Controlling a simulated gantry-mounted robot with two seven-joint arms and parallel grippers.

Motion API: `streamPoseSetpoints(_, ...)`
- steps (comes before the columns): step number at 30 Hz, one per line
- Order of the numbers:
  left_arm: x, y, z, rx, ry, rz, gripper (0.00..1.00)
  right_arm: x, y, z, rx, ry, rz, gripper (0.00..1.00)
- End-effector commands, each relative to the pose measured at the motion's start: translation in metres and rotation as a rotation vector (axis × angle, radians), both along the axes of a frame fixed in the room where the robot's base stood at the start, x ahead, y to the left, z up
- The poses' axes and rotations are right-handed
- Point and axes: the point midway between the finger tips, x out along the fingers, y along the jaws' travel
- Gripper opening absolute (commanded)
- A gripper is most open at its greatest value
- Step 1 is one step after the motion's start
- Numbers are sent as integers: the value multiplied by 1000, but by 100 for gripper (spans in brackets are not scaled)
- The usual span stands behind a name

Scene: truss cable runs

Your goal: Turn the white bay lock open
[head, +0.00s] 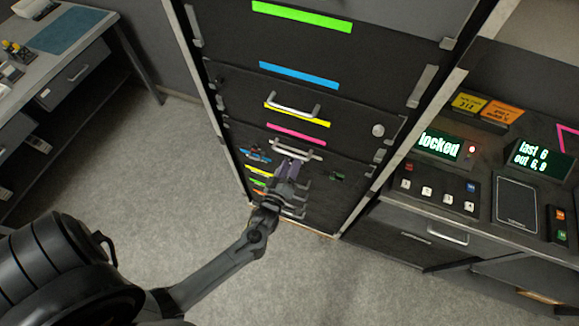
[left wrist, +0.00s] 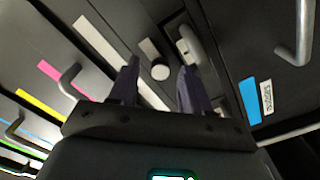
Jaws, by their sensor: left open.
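My left gripper (head: 284,171) is in front of the lower part of the dark drawer cabinet, just below the pale handle (head: 297,153) under the pink strip. In the left wrist view its two dark fingers (left wrist: 156,85) are apart, with nothing held. A round whitish knob (left wrist: 160,72) shows between the fingers, beyond their tips. I cannot tell whether they touch it. A white strip (left wrist: 95,40) lies to its upper left, and a pale rounded latch-like part (left wrist: 190,45) to its upper right. In the head view the gripper hides this area. My right gripper is not in view.
Drawers with green (head: 300,15), blue (head: 298,74), yellow (head: 297,115) and pink (head: 296,133) strips rise above. Another round pale knob (head: 378,130) sits at the right. The console display (head: 440,144) reads "locked" beside a red light. A workbench (head: 60,50) stands left; the floor between is clear.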

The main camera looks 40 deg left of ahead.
Motion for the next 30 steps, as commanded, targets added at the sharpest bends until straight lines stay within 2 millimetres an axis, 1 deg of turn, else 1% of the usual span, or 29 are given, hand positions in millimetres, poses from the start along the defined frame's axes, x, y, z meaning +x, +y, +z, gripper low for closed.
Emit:
streamPoseSetpoints(5, -13, -5, -1, -2, 2, -1, 48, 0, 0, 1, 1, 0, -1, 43)
streamPoseSetpoints(18, -81, -30, -1, -2, 2, 0, 48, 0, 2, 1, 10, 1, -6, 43)
streamPoseSetpoints(24, -97, -36, 0, -1, 1, 0, 48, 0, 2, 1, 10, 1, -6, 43)
streamPoseSetpoints(30, -101, -37, 0, -1, 0, 0, 48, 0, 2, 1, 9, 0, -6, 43)
